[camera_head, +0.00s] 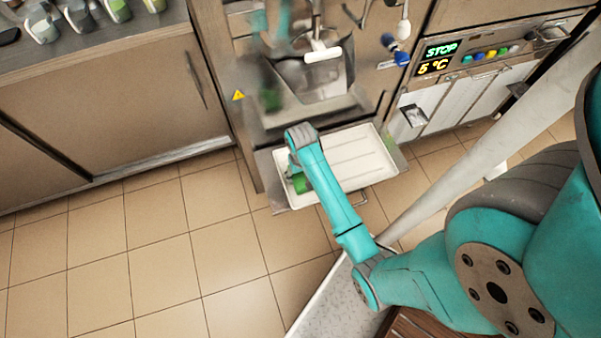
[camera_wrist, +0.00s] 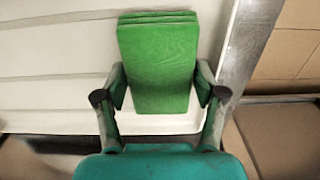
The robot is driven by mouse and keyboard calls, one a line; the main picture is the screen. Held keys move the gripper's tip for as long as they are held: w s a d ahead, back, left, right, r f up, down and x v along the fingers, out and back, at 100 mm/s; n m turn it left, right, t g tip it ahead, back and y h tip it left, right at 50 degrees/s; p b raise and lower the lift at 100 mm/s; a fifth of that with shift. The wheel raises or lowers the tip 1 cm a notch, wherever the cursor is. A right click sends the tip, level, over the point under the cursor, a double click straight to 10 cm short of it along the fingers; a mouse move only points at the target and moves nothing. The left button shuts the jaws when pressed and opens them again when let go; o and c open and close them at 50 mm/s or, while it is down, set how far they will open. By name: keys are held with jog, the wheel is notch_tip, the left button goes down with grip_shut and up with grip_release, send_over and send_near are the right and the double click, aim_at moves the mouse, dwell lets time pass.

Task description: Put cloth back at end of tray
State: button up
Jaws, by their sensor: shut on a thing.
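The cloth (camera_wrist: 157,62) is green and folded into a flat stack. It lies between the two fingers of my gripper (camera_wrist: 160,98) in the wrist view, and the fingers press on its sides. In the head view the cloth (camera_head: 302,183) shows at the left end of the white tray (camera_head: 355,158), partly hidden by my arm. The tray's white ridged floor also shows in the wrist view (camera_wrist: 60,70) behind and beside the cloth. I cannot tell whether the cloth touches the tray floor.
The tray sits on a metal shelf (camera_head: 278,198) below the freezer's metal chute (camera_head: 312,80). A control panel (camera_head: 470,58) reading STOP and 5 °C is at the upper right. A cabinet (camera_head: 105,120) stands at the left. The tiled floor (camera_head: 130,260) in front is clear.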

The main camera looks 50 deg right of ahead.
jog(key=shift+w+d+f, duration=0.1)
jog(key=shift+w+f, duration=0.1)
jog(key=shift+f, duration=0.1)
jog(key=o, duration=1.1)
